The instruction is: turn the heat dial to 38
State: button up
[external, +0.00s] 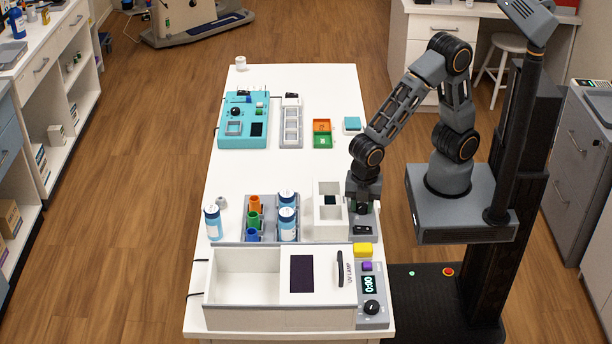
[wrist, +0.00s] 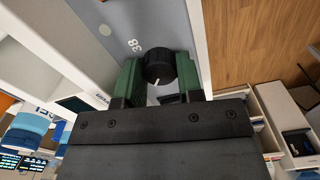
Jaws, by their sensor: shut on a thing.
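The heat dial (wrist: 159,66) is a round black knob with a white pointer mark, set on a grey panel (wrist: 111,18) in the wrist view. The number 38 (wrist: 135,46) is printed on the panel up and left of the knob. The pointer mark is toward the lower left of the knob, not at the 38. My gripper (wrist: 160,75) is shut on the dial, one green finger on each side. In the external view my gripper (external: 363,208) is down on the panel at the right of a white block with wells (external: 328,188); it hides the dial there.
A grey rack (external: 258,200) with tubes and bottles is to the left.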

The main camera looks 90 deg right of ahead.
aim_at(362, 206)
jog(key=m, duration=1.2)
jog(key=shift+m+b, duration=0.3)
jog(key=m, duration=0.4)
jog(key=shift+m, duration=2.2)
jog(key=shift+r, duration=0.1)
jog(key=o, duration=0.7)
jog(key=shift+c, duration=0.2)
notch_tip(362, 206, up, 14)
